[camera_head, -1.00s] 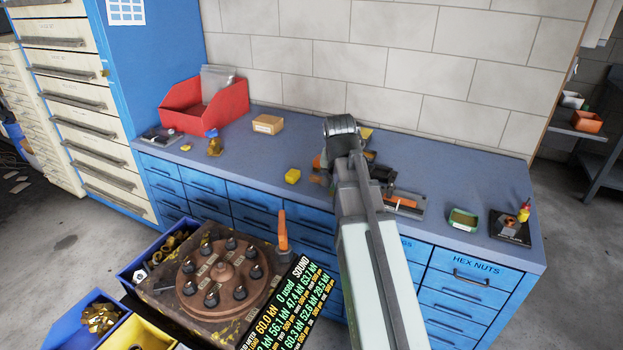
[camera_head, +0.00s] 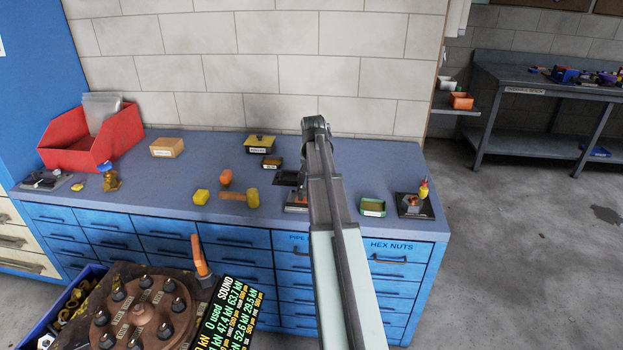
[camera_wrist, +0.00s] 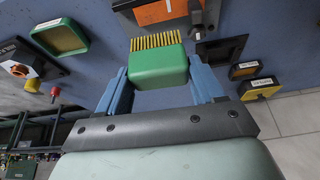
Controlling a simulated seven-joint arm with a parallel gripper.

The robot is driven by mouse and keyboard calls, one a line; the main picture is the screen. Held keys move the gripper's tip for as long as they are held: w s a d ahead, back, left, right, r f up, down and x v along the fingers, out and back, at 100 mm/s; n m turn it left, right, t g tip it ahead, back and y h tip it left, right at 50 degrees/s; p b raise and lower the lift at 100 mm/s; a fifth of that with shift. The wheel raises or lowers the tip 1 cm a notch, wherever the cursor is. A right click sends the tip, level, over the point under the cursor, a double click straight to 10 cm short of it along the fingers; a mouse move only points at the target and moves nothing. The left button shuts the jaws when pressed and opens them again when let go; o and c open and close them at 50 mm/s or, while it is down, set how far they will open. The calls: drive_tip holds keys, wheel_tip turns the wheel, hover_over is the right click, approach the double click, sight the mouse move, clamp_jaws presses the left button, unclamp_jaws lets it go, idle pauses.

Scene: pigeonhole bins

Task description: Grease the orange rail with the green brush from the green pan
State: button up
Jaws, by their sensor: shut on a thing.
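The green brush (camera_wrist: 158,68) is held between the two blue fingers of my gripper (camera_wrist: 158,78), its yellow bristles pointing away from the wrist. The orange rail (camera_wrist: 163,10) lies just beyond the bristle tips, cut by the top edge of the wrist view. I cannot tell how high the brush is above the bench. The green pan (camera_wrist: 62,37), with a yellowish inside, is left of the brush; it also shows in the head view (camera_head: 373,207), right of my arm. In the head view my arm hides the brush, gripper and most of the rail.
A dark square tray (camera_wrist: 222,50) and small yellow box (camera_wrist: 259,88) are right of the brush. A black plate with a red-and-yellow item (camera_head: 413,205) stands beyond the pan. A red bin (camera_head: 90,140) is far left. The rotary fixture (camera_head: 140,312) stands before the bench.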

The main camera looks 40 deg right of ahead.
drive_tip(key=shift+w+d+r+n, duration=0.15)
drive_tip(key=shift+w+d, duration=0.1)
drive_tip(key=shift+w, duration=0.2)
drive_tip(key=shift+w+d+r+n, duration=0.1)
drive_tip(key=shift+w+d+n, duration=0.1)
drive_tip(key=shift+w, duration=0.25)
drive_tip(key=shift+f, duration=3.45)
drive_tip(key=shift+f, duration=1.5)
drive_tip(key=shift+s+d, duration=0.3)
drive_tip(key=shift+s, duration=0.1)
drive_tip(key=shift+w+a, duration=0.1)
drive_tip(key=shift+w+a, duration=0.65)
drive_tip(key=shift+s+d, duration=0.1)
